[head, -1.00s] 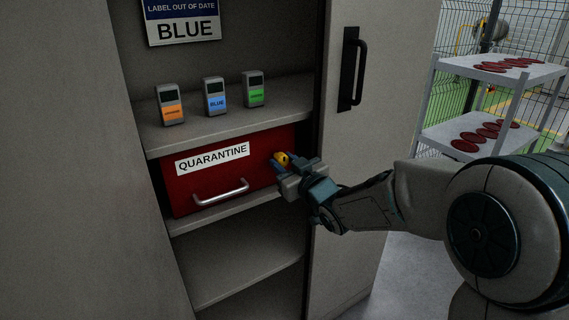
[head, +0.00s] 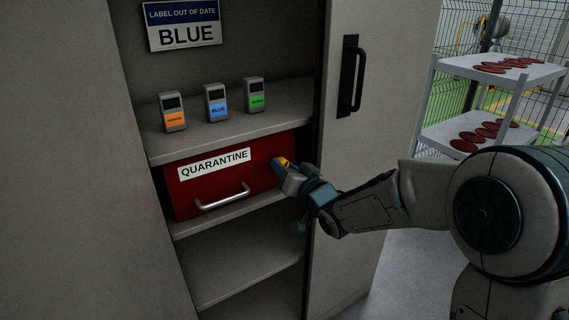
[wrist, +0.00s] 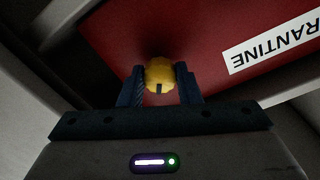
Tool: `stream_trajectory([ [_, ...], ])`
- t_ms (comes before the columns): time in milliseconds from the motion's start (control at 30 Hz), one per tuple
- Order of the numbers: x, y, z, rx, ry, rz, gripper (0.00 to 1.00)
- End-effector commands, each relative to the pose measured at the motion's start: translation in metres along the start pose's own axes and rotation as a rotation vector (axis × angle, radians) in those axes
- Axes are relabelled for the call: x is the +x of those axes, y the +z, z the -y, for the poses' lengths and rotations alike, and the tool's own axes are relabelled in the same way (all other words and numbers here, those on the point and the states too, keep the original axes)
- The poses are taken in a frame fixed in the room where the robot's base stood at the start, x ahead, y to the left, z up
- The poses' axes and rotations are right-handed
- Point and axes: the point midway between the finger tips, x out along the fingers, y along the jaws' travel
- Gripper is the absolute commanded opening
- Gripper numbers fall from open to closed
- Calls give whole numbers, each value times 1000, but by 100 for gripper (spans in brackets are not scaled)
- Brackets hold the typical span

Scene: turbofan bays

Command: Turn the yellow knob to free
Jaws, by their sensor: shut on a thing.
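The yellow knob (wrist: 160,74) sits on the front of the red QUARANTINE drawer (head: 185,201), near the drawer's right end. In the wrist view it is round with a ridged edge and a dark mark at its lower edge. My gripper (wrist: 160,88) is shut on the knob, one blue finger on each side. In the head view my gripper (head: 284,167) reaches the knob from the right and hides most of it, so only a bit of yellow shows. The drawer looks closed. No lettering for a knob position is readable.
A silver handle (head: 222,198) crosses the lower drawer front. Three small devices, orange (head: 173,112), blue (head: 216,103) and green (head: 255,96), stand on the shelf above. The shelf below is empty.

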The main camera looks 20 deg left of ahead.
Motion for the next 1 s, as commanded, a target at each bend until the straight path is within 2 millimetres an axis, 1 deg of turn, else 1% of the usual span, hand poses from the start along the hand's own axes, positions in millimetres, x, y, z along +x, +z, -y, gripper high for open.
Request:
stream_trajectory([
  [600, 0, -3, 1, 585, 1, 15, 8],
  [800, 0, -2, 1, 751, 0, 19, 8],
  [1000, 0, -2, 0, 874, 0, 21, 8],
])
